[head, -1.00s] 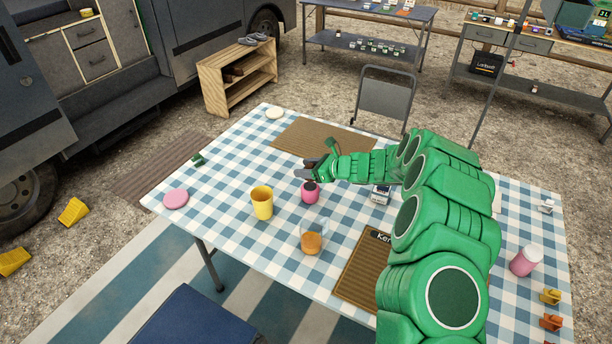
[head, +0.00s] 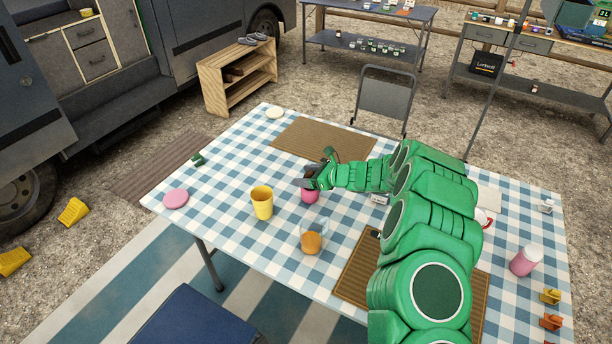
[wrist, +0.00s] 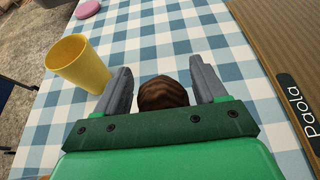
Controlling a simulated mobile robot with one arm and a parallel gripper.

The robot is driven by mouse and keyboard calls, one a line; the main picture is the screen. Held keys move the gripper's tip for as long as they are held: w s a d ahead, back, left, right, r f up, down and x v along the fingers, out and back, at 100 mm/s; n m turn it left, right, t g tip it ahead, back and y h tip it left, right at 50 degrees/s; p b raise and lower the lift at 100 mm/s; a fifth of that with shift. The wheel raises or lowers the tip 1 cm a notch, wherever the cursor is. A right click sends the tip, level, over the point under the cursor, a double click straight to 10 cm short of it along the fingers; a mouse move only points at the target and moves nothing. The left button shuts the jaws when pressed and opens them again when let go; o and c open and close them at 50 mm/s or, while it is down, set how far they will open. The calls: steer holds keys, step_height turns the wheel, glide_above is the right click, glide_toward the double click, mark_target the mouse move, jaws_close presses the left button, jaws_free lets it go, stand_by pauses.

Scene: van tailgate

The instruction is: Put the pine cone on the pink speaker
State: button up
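The pine cone (wrist: 163,93) is brown and sits between the two grey fingers of my gripper (wrist: 162,82) in the wrist view. The fingers stand close on either side of it, and its lower part is hidden by the green bar of the gripper. The pink speaker (head: 309,196) is a small rounded thing on the checked table in the head view. My gripper (head: 311,180) is right above it and covers its top. I cannot tell whether the cone touches the speaker. The speaker is hidden in the wrist view.
A yellow cup (head: 262,203) stands close left of the speaker, and a glass with orange contents (head: 311,241) stands in front. A brown mat (head: 315,138) lies behind and another (head: 357,277) lies front right. A pink disc (head: 175,198) lies at the table's left edge.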

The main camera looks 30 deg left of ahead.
steer(key=shift+o, duration=0.4)
steer(key=shift+r, duration=0.15)
steer(key=v, duration=1.2)
